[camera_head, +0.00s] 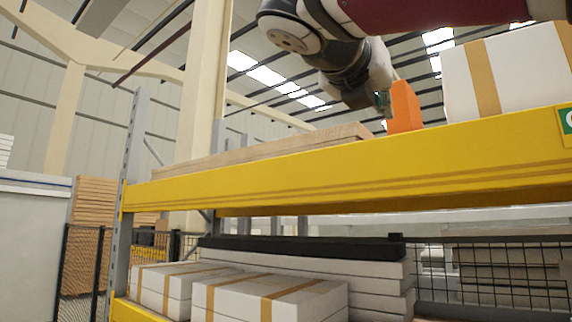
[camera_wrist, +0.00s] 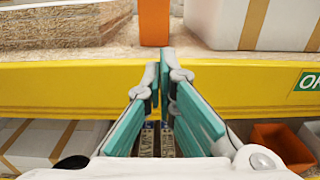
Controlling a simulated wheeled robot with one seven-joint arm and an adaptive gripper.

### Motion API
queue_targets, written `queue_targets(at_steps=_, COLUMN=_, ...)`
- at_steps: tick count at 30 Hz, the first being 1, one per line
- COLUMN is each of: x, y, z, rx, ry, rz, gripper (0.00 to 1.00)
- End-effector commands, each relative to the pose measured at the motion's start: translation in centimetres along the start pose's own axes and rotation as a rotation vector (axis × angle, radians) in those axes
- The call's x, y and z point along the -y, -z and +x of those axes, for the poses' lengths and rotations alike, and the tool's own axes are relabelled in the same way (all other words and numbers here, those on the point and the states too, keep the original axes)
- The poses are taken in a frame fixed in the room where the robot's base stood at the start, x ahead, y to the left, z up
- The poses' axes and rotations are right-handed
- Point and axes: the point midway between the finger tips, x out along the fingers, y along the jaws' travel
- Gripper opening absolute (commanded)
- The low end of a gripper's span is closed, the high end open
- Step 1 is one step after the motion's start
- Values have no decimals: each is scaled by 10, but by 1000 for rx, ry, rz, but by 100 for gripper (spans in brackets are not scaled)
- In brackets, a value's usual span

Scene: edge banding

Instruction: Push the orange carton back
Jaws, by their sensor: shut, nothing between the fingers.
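The orange carton (camera_head: 405,107) stands upright on the upper shelf, at the front near the yellow beam, between wooden boards and a white box. It also shows at the top middle of the wrist view (camera_wrist: 154,22), its top cut off by the frame. My gripper (camera_wrist: 165,55) is shut and empty, with its fingertips pointing at the carton's lower front.
The yellow shelf beam (camera_head: 300,172) runs across the front of the shelf. Wooden boards (camera_head: 270,147) lie left of the carton and a white taped box (camera_head: 512,70) stands close on its right. An orange bin (camera_wrist: 283,146) sits lower right in the wrist view. White boxes (camera_head: 265,295) fill the lower shelf.

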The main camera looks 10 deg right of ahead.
Motion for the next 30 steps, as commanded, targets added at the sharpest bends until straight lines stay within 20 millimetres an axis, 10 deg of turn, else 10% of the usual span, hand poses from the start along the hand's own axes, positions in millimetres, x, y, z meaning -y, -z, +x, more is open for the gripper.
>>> queue_targets(at_steps=30, x=4, y=-2, z=138, rx=5, ry=10, rz=-7, gripper=0)
